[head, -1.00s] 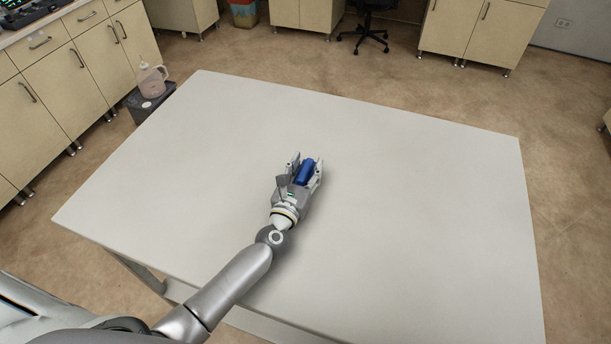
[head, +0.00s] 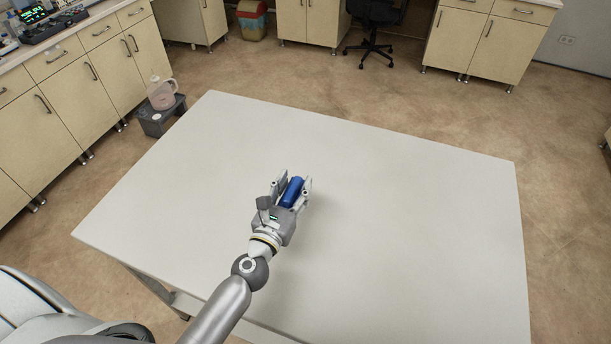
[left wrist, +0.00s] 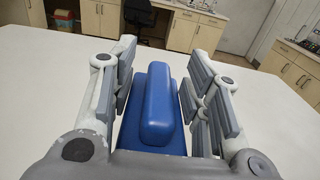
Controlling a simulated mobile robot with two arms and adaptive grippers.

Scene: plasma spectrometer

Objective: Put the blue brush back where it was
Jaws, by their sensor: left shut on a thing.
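The blue brush (head: 292,191) is between the fingers of my left gripper (head: 293,187), over the middle of the white table (head: 400,220). In the left wrist view the blue brush (left wrist: 158,110) fills the space between the two finger sets of the left gripper (left wrist: 160,85), with its raised handle facing the camera. The left gripper is shut on it. From these views I cannot tell how high the brush is above the table. My right gripper is not in view.
The tabletop is otherwise bare. A pink jug (head: 161,94) stands on a dark box (head: 160,117) beyond the table's left corner. Cabinets (head: 75,80) line the left wall. An office chair (head: 373,30) and a bin (head: 251,18) stand at the back.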

